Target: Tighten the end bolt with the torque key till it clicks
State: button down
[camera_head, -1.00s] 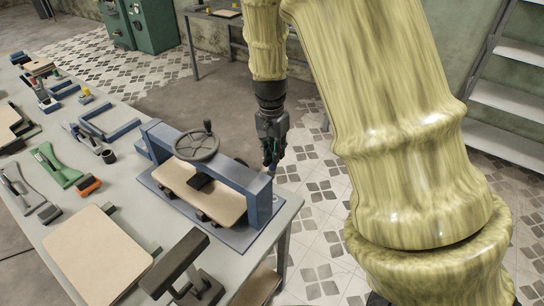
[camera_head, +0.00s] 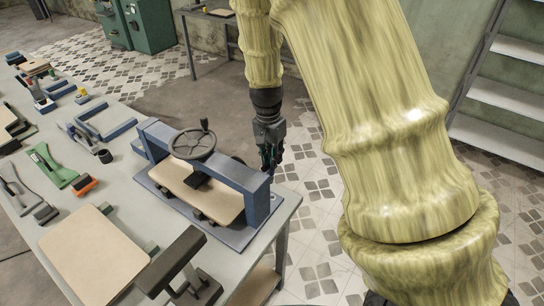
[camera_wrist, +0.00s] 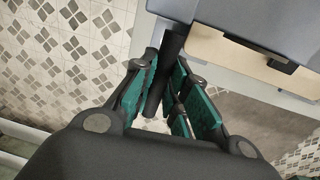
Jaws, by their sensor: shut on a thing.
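My gripper (camera_head: 270,158) is at the right end of the blue press frame (camera_head: 225,172), its fingers pointing down. In the wrist view my gripper (camera_wrist: 168,98) has its teal-padded fingers closed around a dark rod (camera_wrist: 170,50), which looks like the torque key's handle. The rod runs up the picture towards the dark blue-grey end of the press frame (camera_wrist: 220,10). The end bolt cannot be made out, and I cannot tell whether the key sits on it.
The press has a handwheel (camera_head: 193,143) on top and a curved board (camera_head: 180,185) under its beam. A loose board (camera_head: 95,255) and a dark stand (camera_head: 185,265) are in front. Tools lie along the bench to the left. Patterned floor is free at right.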

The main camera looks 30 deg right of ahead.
aim_at(271, 174)
jog(key=shift+a+r+g+h+p, duration=0.25)
jog(key=shift+g+p, duration=0.35)
jog(key=shift+p, duration=0.95)
jog(key=shift+d+f, duration=0.1)
jog(key=shift+f, duration=0.3)
jog(key=shift+f+b, duration=0.9)
jog(key=shift+f, duration=2.7)
jog(key=shift+m, duration=0.3)
